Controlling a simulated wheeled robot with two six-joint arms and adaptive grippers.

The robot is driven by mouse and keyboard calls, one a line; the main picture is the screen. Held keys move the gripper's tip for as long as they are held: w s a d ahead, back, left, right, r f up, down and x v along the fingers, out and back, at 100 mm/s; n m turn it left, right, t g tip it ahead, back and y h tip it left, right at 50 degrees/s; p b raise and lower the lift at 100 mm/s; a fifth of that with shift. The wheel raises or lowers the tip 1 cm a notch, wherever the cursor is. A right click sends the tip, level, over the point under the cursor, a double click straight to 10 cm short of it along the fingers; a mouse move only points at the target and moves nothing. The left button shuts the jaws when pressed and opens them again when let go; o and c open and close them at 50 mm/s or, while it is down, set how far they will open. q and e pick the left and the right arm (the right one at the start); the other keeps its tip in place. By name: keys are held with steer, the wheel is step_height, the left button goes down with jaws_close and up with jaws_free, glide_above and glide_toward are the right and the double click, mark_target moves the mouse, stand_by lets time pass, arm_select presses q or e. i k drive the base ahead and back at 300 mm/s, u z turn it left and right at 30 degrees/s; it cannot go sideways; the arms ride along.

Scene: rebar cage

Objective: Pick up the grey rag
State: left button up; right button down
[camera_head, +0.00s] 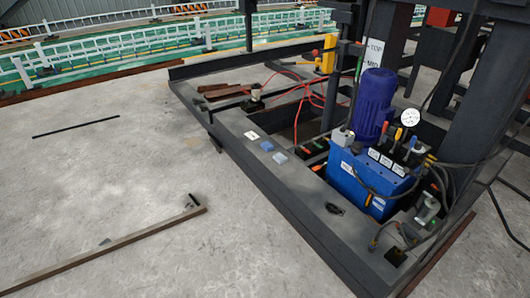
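No thing in the camera_head view is plainly a grey rag. A small grey-blue piece (280,157) lies on the dark steel frame (240,140) at the middle of the view, and it may be the rag, but it is too small to tell. A small blue piece (267,146) and a flat whitish piece (251,135) lie beside it in a row. A small dark item (334,209) lies farther forward on the frame. Neither of my grippers is in view.
A blue hydraulic unit (362,186) with a purple motor (373,105), gauge and hoses stands on the frame's right. Red cables (300,92) lie behind. A long brown bar (110,250) and a thin black rod (75,127) lie on the otherwise mostly clear concrete floor (130,180).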

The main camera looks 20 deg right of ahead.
mark_target(279, 157)
steer(key=u, duration=0.05)
steer(key=i, duration=1.7)
steer(key=z, duration=0.4)
steer(key=i, duration=1.1)
steer(key=z, duration=1.65)
steer(key=i, duration=1)
steer(key=z, duration=0.8)
